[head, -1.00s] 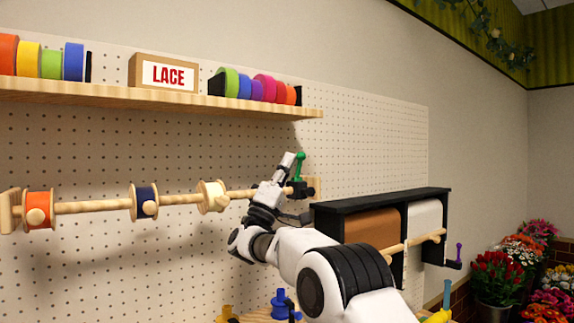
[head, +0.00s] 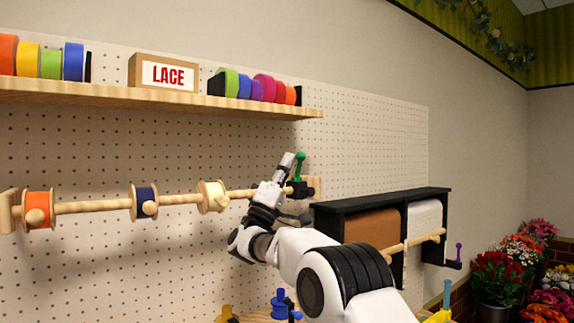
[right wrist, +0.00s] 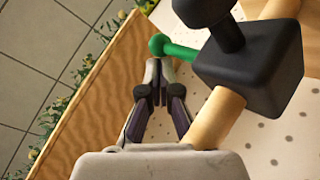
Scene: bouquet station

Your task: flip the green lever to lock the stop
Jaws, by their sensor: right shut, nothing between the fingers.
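The green lever (head: 299,167) stands up from a black stop block (head: 298,189) at the right end of the wooden rod. In the right wrist view the green lever (right wrist: 180,50) ends in a round knob, and the black stop block (right wrist: 248,68) sits around the rod (right wrist: 215,118). My right gripper (head: 288,158) is shut and empty, with its fingertips just left of the lever in the head view. In the right wrist view the fingertips (right wrist: 158,66) are right by the knob; whether they touch it I cannot tell. My left gripper is not in view.
Spools of orange (head: 38,209), navy (head: 145,201) and cream (head: 212,197) ribbon hang on the rod. A shelf (head: 160,96) with a LACE box (head: 163,73) runs above. A black paper-roll holder (head: 385,203) stands at the right.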

